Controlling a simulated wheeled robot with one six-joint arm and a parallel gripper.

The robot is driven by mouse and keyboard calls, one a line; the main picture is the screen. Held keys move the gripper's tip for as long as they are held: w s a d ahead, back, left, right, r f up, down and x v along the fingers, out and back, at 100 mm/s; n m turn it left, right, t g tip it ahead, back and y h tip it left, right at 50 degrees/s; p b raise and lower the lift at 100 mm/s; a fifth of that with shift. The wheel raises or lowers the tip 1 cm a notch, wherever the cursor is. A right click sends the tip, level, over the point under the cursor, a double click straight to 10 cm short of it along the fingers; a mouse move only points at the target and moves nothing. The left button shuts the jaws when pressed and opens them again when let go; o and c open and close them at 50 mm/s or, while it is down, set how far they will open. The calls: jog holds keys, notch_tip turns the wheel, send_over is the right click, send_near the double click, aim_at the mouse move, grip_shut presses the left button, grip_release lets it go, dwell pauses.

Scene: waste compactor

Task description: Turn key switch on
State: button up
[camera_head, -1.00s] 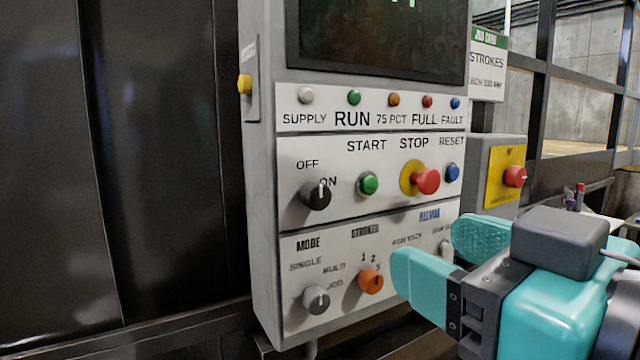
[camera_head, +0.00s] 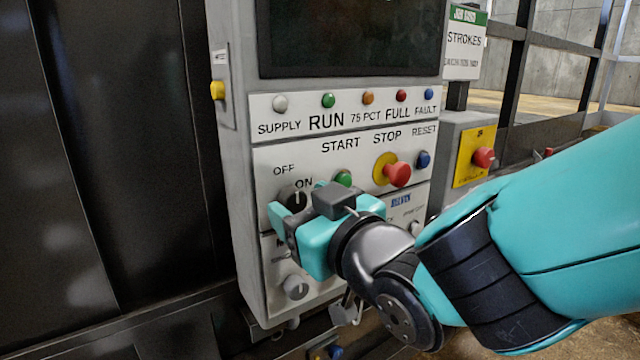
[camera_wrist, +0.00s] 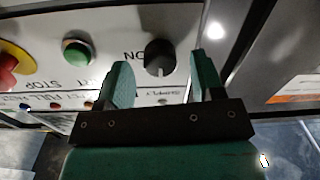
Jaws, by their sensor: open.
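The key switch (camera_head: 293,199) is a round black knob with a white pointer line, on the grey control panel under the OFF and ON labels. Its pointer stands about upright. My gripper (camera_head: 298,203) is at the panel, in front of the knob, and hides part of it. In the wrist view the knob (camera_wrist: 159,57) shows between the two teal fingertips (camera_wrist: 160,65), with a gap on each side. The fingers are open and hold nothing. I cannot tell how far the tips reach along the knob.
The green START button (camera_head: 343,178) is close right of my gripper. The red STOP button (camera_head: 397,174) and blue RESET button (camera_head: 424,159) are farther right. A grey mode knob (camera_head: 295,287) is below. Another red button (camera_head: 484,157) sits on a yellow plate.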

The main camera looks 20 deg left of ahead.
jog(key=shift+x, duration=0.85)
jog(key=c, duration=0.9)
